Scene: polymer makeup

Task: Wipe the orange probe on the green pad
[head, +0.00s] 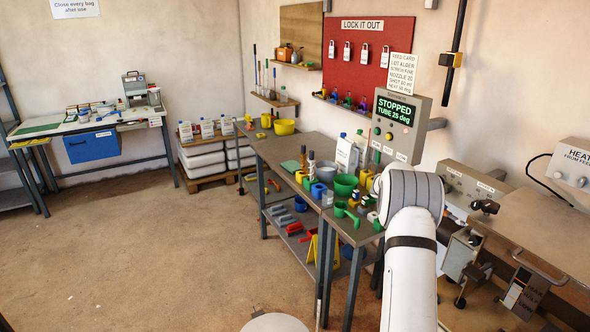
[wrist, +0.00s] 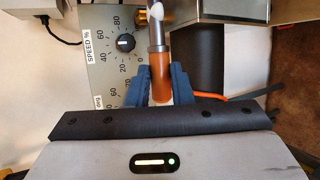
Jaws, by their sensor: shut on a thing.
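My gripper (wrist: 160,82) has blue fingers closed on the orange probe (wrist: 160,78), one on each side. The probe has an orange handle, a grey metal collar and a pale tip pointing up in the wrist view. An orange cable (wrist: 235,97) runs off to the right. In the head view my white arm reaches in at lower right and hides the gripper and probe. A flat green piece, perhaps the green pad (head: 290,166), lies on the middle bench, left of and apart from my arm. Another flat green mat (head: 38,128) lies on the far left table.
A panel with a SPEED % dial (wrist: 126,43) is close beyond my fingers. A grey STOPPED display (head: 398,118) stands behind the arm. The floor at left is clear.

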